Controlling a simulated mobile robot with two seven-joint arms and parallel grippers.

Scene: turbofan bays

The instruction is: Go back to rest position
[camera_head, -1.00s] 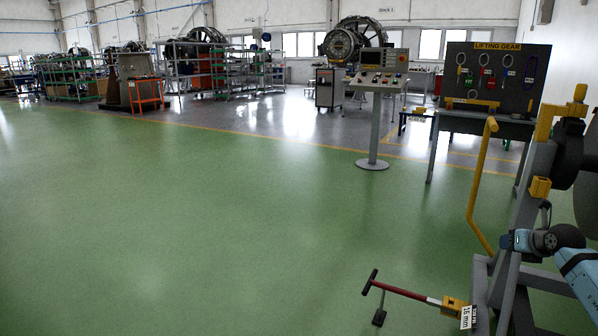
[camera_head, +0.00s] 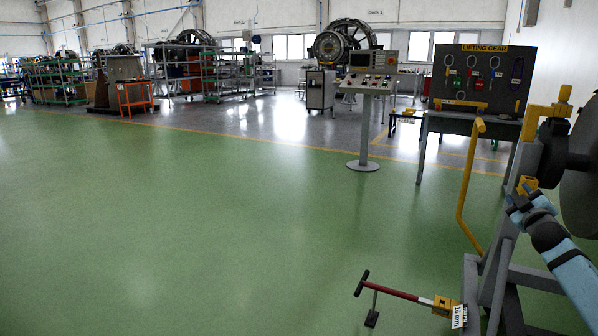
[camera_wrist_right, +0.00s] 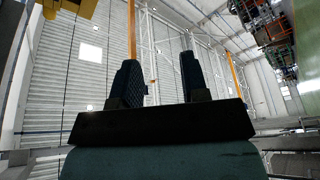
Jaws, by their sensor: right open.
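My right gripper (camera_head: 519,197) is at the right of the head view, at the end of my blue arm, close in front of the grey stand with yellow fittings. In the right wrist view its two dark fingers (camera_wrist_right: 160,82) stand apart with nothing between them. Whether it touches the yellow block (camera_head: 527,184) behind it I cannot tell. My left gripper is not in view.
A grey stand (camera_head: 497,265) with a yellow handrail (camera_head: 465,190) fills the right side. A red-handled tool (camera_head: 392,291) sticks out low from it. A console (camera_head: 366,110) and a lifting gear board (camera_head: 480,80) stand behind. The green floor (camera_head: 200,220) at left is clear.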

